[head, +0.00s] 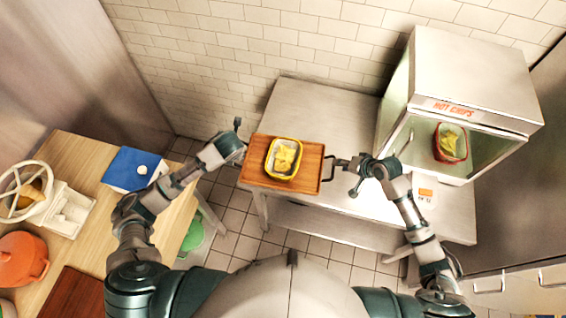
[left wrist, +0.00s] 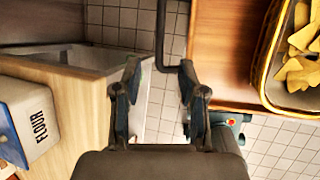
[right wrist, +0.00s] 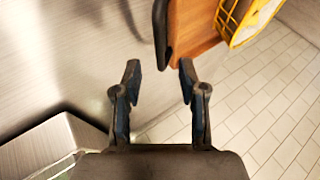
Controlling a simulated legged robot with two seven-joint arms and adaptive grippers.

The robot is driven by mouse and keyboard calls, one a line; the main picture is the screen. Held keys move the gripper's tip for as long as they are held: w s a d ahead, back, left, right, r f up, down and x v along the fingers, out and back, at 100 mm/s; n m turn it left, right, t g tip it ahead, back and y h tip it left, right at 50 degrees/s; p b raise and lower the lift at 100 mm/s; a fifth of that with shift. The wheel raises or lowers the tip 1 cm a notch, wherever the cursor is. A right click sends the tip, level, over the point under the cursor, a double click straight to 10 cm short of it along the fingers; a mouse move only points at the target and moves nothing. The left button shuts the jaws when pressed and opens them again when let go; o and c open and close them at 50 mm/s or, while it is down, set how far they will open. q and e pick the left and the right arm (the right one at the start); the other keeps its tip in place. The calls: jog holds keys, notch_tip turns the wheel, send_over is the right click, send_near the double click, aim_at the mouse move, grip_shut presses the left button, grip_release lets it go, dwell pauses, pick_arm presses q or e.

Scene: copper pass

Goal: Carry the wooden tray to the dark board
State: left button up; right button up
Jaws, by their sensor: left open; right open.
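The wooden tray (head: 250,173) is in the middle of the head view, at the left end of the steel counter, with a dark handle at each short end. The dark board (head: 80,296) lies on the wooden table at lower left.
The wooden table (head: 88,152) holds a blue flour box (head: 130,168), a white slicer-like device (head: 66,209) and an orange pot (head: 22,258). A hot chips cabinet (head: 470,95) stands at right on the steel counter (head: 320,110). Tiled floor separates table and counter.

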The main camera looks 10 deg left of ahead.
pick_arm(q)
jog(key=x, duration=0.7)
jog(key=shift+w+f, duration=0.2)
jog(key=shift+f, duration=0.15)
pick_arm(e)
jog(key=x, duration=0.5)
jog(key=shift+w+a+f, duration=0.1)
pick_arm(q)
jog(key=shift+a+f, duration=0.25)
jog(key=shift+a, duration=0.05)
pick_arm(e)
jog(key=shift+a+f, duration=0.1)
jog(key=shift+a, duration=0.25)
pick_arm(q)
jog(key=shift+d, duration=0.1)
pick_arm(e)
jog(key=shift+d, duration=0.1)
